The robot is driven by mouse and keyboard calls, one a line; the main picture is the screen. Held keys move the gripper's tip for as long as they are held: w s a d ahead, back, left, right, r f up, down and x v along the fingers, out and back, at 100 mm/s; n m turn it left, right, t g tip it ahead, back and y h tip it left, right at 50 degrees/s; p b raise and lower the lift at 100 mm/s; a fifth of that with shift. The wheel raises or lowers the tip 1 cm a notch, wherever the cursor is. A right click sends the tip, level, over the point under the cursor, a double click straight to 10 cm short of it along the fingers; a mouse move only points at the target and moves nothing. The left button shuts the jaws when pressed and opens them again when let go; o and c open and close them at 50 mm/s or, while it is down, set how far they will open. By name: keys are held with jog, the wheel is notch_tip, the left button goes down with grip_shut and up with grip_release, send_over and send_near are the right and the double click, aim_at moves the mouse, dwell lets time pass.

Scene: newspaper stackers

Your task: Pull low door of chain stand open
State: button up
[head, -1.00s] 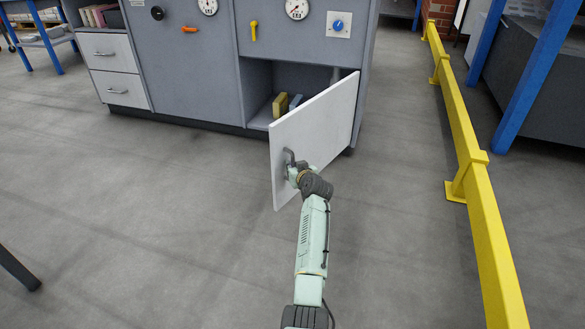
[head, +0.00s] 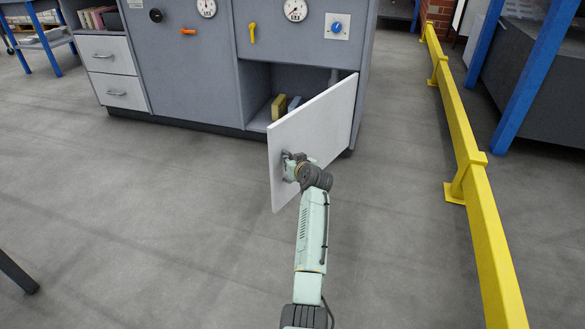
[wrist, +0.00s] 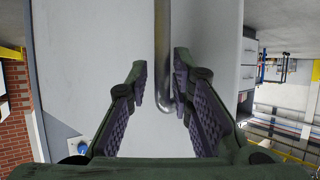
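The low door (head: 325,125) is a white panel hinged at the cabinet's right side. It stands swung well out, and the compartment behind it shows. Its metal bar handle (wrist: 163,55) runs down between my gripper's fingers in the wrist view, ending near the fingertips. My gripper (wrist: 161,88) is open around the bar, with narrow gaps showing at both sides. In the head view my gripper (head: 288,166) is at the door's outer face near its free edge; the fingers are small there and partly hidden by my wrist.
The grey chain stand (head: 190,75) has dials, knobs and drawers (head: 122,92) at left. Yellow and grey items (head: 279,106) lie in the open compartment. A yellow rail (head: 470,170) runs along the right. The floor left of the door is clear.

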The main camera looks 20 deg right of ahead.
aim_at(289, 141)
jog(key=r, duration=0.5)
jog(key=shift+w+d+r, duration=0.2)
jog(key=shift+r, duration=0.15)
jog(key=shift+d+r, duration=0.15)
jog(key=shift+r, duration=0.3)
jog(key=s+d+p, duration=0.4)
jog(key=s+d, duration=0.3)
jog(key=s, duration=0.1)
jog(key=shift+s+r+g+p, duration=0.2)
jog(key=shift+s+g+p, duration=0.1)
jog(key=shift+s+p, duration=0.1)
jog(key=shift+d, duration=0.1)
dwell(0.5)
